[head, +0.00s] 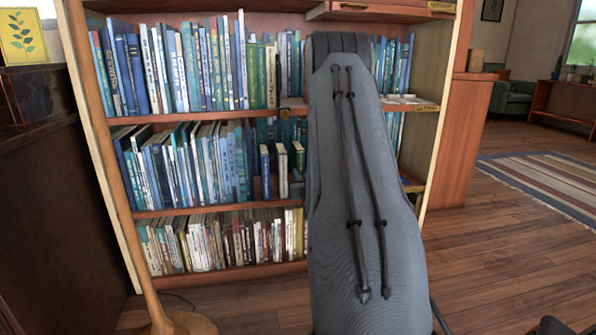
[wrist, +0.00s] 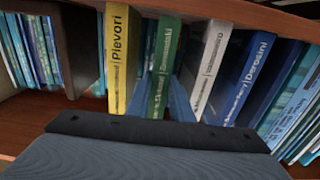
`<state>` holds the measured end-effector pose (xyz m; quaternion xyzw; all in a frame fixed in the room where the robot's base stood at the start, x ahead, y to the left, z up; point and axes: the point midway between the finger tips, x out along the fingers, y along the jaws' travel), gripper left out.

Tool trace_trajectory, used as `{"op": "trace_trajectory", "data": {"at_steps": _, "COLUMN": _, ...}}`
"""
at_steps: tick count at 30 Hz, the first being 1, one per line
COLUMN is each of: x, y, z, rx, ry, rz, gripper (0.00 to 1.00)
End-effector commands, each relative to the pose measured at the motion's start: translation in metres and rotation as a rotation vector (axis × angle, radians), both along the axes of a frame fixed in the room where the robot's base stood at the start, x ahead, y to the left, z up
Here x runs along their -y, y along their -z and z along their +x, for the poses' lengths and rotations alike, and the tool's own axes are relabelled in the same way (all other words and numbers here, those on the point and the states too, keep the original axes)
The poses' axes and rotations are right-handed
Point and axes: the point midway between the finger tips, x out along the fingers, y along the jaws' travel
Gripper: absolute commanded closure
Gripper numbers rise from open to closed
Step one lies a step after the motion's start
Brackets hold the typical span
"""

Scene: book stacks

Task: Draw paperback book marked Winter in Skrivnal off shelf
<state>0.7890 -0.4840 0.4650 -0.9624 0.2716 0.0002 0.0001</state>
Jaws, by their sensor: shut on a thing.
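In the wrist view, a green book (wrist: 159,82) stands upright on the shelf, its spine towards me. My gripper (wrist: 166,66) has a finger on either side of this green book and is shut on it. I cannot read the title Winter in Skrivnal on any spine. In the head view my arm hides the gripper and the green book.
The bookcase (head: 92,95) holds rows of mostly blue and green books (head: 185,68). A wooden pole (head: 110,150) stands in front at left. Open wooden floor (head: 490,230) lies at right.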

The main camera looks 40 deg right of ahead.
Motion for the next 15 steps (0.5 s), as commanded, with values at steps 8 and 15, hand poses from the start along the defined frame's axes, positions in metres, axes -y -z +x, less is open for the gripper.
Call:
{"op": "trace_trajectory", "data": {"at_steps": 8, "x": -0.002, "y": -0.006, "z": -0.004, "rx": 0.001, "ry": 0.000, "rz": -0.001, "gripper": 1.00}}
{"op": "trace_trajectory", "data": {"at_steps": 15, "x": -0.016, "y": -0.006, "z": -0.026, "rx": 0.000, "ry": 0.000, "rz": 0.000, "gripper": 1.00}}
